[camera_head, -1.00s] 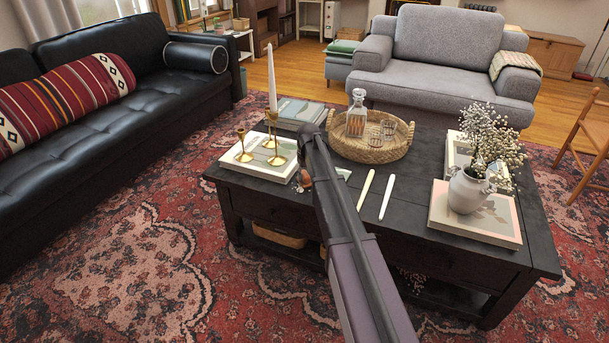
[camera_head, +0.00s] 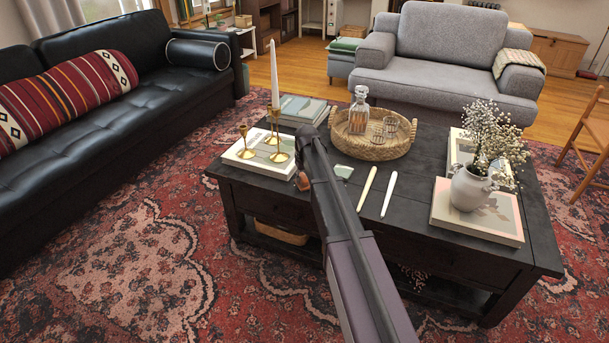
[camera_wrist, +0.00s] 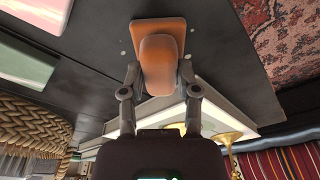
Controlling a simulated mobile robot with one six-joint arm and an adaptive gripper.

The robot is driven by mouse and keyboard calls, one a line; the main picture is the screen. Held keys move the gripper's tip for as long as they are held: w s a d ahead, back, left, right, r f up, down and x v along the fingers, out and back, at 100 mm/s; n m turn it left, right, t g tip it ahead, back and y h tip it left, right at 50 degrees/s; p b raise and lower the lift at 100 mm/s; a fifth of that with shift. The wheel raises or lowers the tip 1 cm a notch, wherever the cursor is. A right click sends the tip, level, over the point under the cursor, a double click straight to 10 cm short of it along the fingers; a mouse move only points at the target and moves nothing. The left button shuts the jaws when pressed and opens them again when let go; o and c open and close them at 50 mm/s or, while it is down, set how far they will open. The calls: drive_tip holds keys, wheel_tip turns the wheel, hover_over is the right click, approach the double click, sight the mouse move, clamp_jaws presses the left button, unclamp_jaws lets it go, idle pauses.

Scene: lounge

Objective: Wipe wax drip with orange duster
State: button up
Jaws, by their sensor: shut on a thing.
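The orange duster (camera_wrist: 158,28) has a flat pad and a rounded handle. My gripper (camera_wrist: 160,80) is shut on the handle, with one finger at each side. In the wrist view the pad is at or close above the dark table top (camera_wrist: 95,65); I cannot tell if it touches. Small pale specks (camera_wrist: 122,55) show on the table beside the pad and may be wax. In the head view part of the duster (camera_head: 302,182) shows at the table's front left, by the white book; my arm hides the rest.
Brass candle holders (camera_head: 278,152), one with a tall white candle (camera_head: 274,75), stand on a white book (camera_head: 240,157) close to the duster. A wicker tray (camera_head: 376,150) holds a decanter and glasses. A small pale green thing (camera_head: 343,171) and two pale sticks lie to the right.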

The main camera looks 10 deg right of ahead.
drive_tip(key=shift+s+a, duration=0.15)
drive_tip(key=shift+s, duration=0.1)
drive_tip(key=shift+s+a, duration=0.55)
drive_tip(key=shift+s, duration=0.15)
drive_tip(key=shift+s+a, duration=0.5)
drive_tip(key=shift+s, duration=0.2)
drive_tip(key=shift+w+a, duration=0.1)
drive_tip(key=shift+w, duration=0.05)
drive_tip(key=shift+w+a, duration=0.1)
drive_tip(key=shift+a, duration=0.1)
drive_tip(key=shift+w, duration=0.15)
drive_tip(key=shift+w+d, duration=1.15)
drive_tip(key=shift+w, duration=0.3)
